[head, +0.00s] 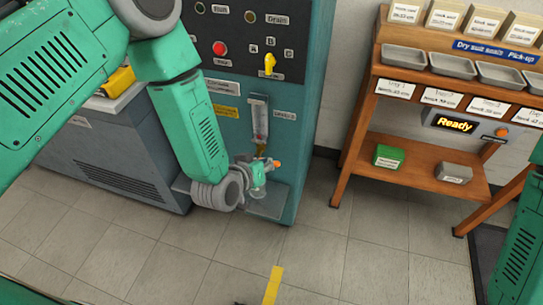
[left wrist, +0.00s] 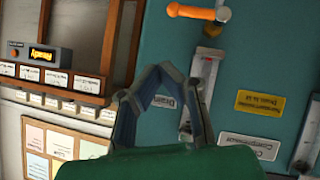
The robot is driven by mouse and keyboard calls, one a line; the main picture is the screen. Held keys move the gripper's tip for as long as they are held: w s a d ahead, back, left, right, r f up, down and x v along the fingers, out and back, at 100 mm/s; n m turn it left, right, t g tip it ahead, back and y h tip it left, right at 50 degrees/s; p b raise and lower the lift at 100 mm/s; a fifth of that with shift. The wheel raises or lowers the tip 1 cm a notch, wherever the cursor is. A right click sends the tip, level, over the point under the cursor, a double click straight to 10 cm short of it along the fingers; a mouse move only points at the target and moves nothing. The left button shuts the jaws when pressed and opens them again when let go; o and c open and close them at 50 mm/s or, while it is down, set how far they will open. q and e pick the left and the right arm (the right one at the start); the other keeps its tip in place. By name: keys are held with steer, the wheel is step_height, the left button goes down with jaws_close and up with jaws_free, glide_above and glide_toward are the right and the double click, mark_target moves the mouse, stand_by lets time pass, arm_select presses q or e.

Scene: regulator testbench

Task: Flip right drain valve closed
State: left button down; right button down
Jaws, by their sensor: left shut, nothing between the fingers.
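The right drain valve has an orange handle. It shows in the left wrist view (left wrist: 193,12) lying nearly level at the top, close to the end of a clear sight tube (left wrist: 200,75). In the head view the orange handle (head: 277,163) shows just beyond my left gripper (head: 262,170), below the sight tube (head: 260,120). My left gripper is shut and empty. Its fingertips (left wrist: 158,70) meet in front of the teal panel, apart from the handle in the wrist view. The valve body is partly hidden by the gripper in the head view. My right gripper is out of view.
The teal panel (head: 300,100) carries buttons and a yellow selector (head: 270,63) above. A second sight tube (left wrist: 306,135) shows at the wrist view's right. A wooden rack (head: 355,130) with trays and a "Ready" display (head: 454,124) stands right. Floor between is clear.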

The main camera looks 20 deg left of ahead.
arm_select(q)
steer(key=shift+d+v, duration=0.25)
steer(key=shift+v, duration=1)
steer(key=s+a+f+g+y, duration=0.1)
steer(key=s+a+f+g, duration=0.1)
steer(key=s, duration=0.7)
steer(key=s+a+f+m+g+y, duration=0.1)
steer(key=s+a+f+g, duration=0.2)
steer(key=s, duration=0.7)
steer(key=s+a+f+m+g+y, duration=0.1)
steer(key=s+a+f+g, duration=0.1)
steer(key=s+a+g, duration=0.3)
steer(key=s+a, duration=0.4)
steer(key=shift+s+f+g, duration=0.3)
